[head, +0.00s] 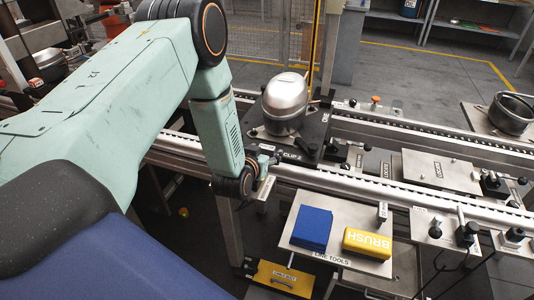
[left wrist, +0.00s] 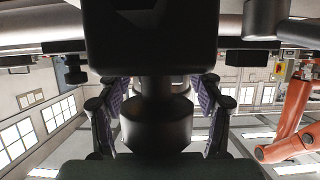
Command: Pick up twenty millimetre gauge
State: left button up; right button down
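On the line tools tray (head: 350,250) in the head view, a small grey upright block (head: 382,212) stands at the back right edge. It may be the gauge, but its marking is too small to read. My left gripper (head: 268,163) is at the end of the green arm, by the conveyor rail and left of the tray, apart from the block. In the left wrist view its two fingers (left wrist: 161,112) are spread apart. No gauge shows between them; the dark wrist parts hide much of that view. My right gripper is not in view.
A silver compressor (head: 285,103) stands on a dark pallet (head: 310,135) behind my left gripper. A yellow box (head: 283,278) is below the tray. Metal fixtures (head: 440,170) fill the right side.

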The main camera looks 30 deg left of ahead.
pick_arm(q)
grip_shut()
jog(key=shift+r, duration=0.1)
dwell(0.3)
jog(key=shift+r, duration=0.1)
